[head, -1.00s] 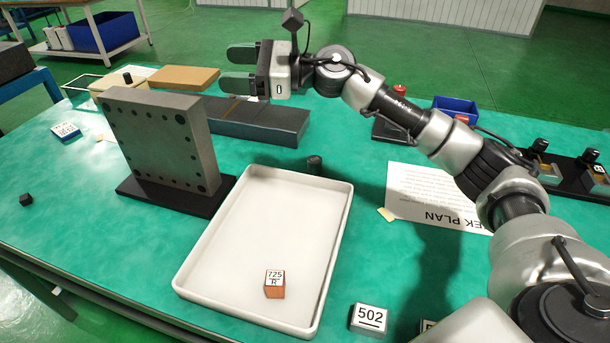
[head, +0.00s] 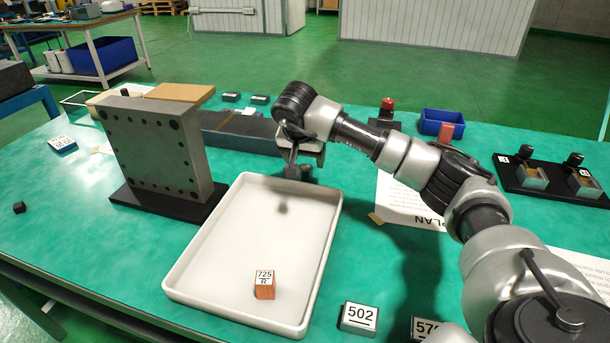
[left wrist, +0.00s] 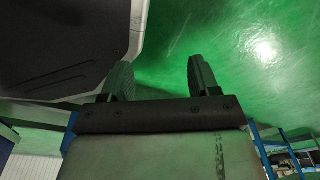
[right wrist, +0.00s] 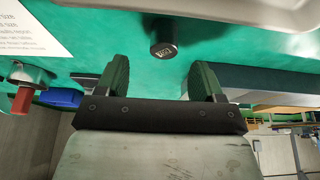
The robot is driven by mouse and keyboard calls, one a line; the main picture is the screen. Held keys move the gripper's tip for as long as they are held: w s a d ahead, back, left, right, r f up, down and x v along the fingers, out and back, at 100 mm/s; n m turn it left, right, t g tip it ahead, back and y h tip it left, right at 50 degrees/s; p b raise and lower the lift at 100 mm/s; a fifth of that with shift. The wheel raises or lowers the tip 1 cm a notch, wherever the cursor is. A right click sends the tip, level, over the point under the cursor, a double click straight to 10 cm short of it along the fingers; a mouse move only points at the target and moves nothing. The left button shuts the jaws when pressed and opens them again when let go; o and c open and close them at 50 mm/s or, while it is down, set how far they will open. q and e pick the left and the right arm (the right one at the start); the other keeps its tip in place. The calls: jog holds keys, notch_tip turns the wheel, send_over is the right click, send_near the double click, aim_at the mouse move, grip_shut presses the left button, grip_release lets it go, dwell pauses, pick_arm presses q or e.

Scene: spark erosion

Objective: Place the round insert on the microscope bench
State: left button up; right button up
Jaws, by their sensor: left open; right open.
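A small dark round piece with a marked top (right wrist: 163,37), which looks like the round insert, stands on the green table ahead of my right gripper (right wrist: 160,75). In the right wrist view it lies beyond the two open fingertips, roughly in line with the gap between them, with nothing held. In the head view my right gripper (head: 300,160) points down behind the white tray and partly hides the piece. My left gripper (left wrist: 160,72) is open and empty over green floor in the left wrist view; it is outside the head view. I cannot identify the microscope bench.
The white tray (head: 210,235) holds an orange block (head: 265,285) marked 725. A grey drilled plate (head: 155,150) stands upright on a dark base left of it. A 502 block (head: 358,319), a blue bin (head: 440,121) and a black fixture (head: 550,178) are on the right.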

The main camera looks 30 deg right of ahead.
aim_at(306, 167)
jog(key=x, duration=0.6)
jog(key=shift+w+a, duration=0.1)
jog(key=shift+w, duration=0.15)
jog(key=c, duration=1.1)
grip_shut()
jog(key=shift+r, duration=0.15)
